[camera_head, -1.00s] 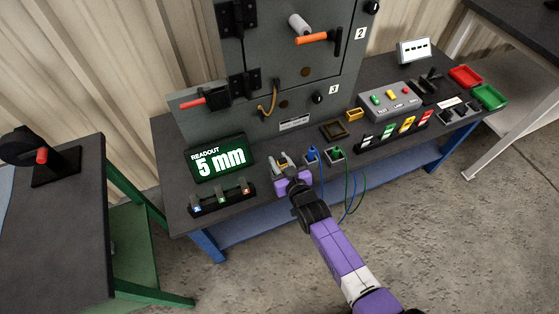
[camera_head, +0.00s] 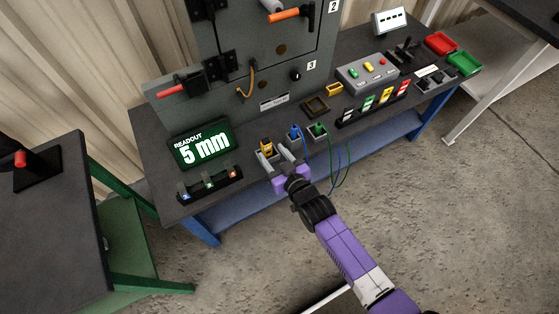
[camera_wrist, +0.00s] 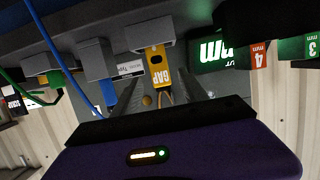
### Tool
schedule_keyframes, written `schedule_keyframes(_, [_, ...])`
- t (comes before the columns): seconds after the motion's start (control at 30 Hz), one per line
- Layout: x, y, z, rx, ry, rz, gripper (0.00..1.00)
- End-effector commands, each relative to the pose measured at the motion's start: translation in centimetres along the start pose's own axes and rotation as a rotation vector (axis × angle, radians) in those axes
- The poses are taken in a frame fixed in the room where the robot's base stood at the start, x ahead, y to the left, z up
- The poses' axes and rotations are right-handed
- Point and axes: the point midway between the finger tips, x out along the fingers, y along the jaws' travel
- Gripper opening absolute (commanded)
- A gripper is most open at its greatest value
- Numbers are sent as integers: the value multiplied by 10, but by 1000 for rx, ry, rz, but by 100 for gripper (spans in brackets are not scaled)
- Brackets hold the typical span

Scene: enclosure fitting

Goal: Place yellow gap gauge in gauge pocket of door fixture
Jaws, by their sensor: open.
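The yellow gap gauge (camera_head: 266,145) stands in a grey holder on the dark workbench, left of the blue and green plugs. In the wrist view the gauge (camera_wrist: 159,68) shows its GAP lettering and a thin wire loop at its near end. My gripper (camera_head: 279,158) is open just in front of the gauge. In the wrist view its two fingers (camera_wrist: 158,94) lie either side of the gauge's line, with gaps to it. The door fixture (camera_head: 250,60) is the grey panel at the back of the bench. I cannot tell which recess is its gauge pocket.
A blue plug (camera_head: 294,132) and a green plug (camera_head: 318,130) with hanging cables are close on the right. A dark square frame (camera_head: 316,105) lies behind them.

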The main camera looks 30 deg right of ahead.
Motion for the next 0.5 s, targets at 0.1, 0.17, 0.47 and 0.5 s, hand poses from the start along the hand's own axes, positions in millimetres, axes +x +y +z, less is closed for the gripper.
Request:
schedule_keyframes(0.1, [-21, 0, 0, 0, -1, 0, 51])
schedule_keyframes(0.17, [-28, 0, 1, 0, -1, 0, 51])
schedule_keyframes(0.47, [-44, 0, 0, 0, 1, 0, 51])
schedule_keyframes(0.5, [-44, 0, 0, 0, 1, 0, 51])
